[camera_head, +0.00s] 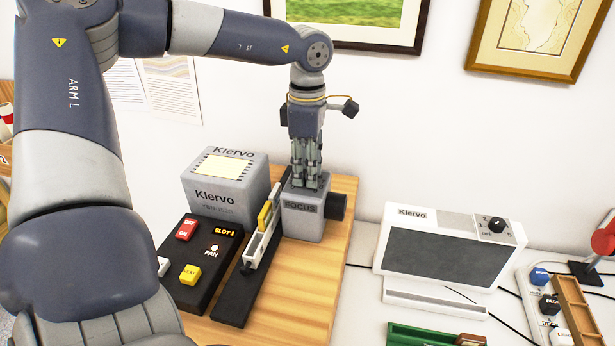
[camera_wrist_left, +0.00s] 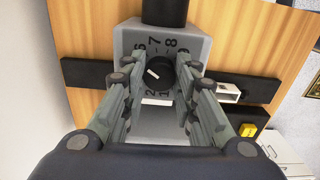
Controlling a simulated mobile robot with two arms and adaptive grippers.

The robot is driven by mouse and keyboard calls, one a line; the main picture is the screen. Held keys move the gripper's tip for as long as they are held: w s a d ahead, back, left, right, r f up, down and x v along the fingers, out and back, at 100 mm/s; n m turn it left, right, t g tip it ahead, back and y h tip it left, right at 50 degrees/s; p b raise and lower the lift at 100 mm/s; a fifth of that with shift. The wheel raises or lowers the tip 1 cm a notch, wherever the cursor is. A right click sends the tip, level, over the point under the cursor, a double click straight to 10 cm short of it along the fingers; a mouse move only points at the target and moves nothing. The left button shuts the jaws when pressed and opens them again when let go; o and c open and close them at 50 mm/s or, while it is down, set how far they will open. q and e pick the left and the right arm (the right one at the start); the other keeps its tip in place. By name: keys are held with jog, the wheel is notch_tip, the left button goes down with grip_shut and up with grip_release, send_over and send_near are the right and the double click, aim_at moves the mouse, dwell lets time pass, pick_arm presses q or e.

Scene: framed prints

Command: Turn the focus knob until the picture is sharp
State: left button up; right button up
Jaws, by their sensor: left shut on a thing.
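The focus housing (camera_head: 303,222) is a grey block marked FOCUS on the wooden board, with a black cylinder (camera_head: 337,206) on its right side. My left gripper (camera_head: 308,180) points straight down onto its top. In the left wrist view the focus knob (camera_wrist_left: 160,73) is a dark round knob with a short white mark, set in a ring of printed numbers. The left gripper's fingers (camera_wrist_left: 157,82) are shut on the knob, one on each side. They partly hide the dial, so I cannot tell the exact setting. No projected picture shows. My right gripper is not in view.
A grey Klervo box (camera_head: 226,193) with a lit cream top stands behind a black control panel (camera_head: 200,262) reading SLOT 1. A slide rail (camera_head: 262,245) with a yellow piece lies close left of the housing. A white Klervo unit (camera_head: 447,249) stands right. Framed prints hang behind.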

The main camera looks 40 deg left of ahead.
pick_arm(q)
jog(key=shift+m, duration=0.9)
jog(key=o, duration=1.1)
notch_tip(320, 180, up, 12)
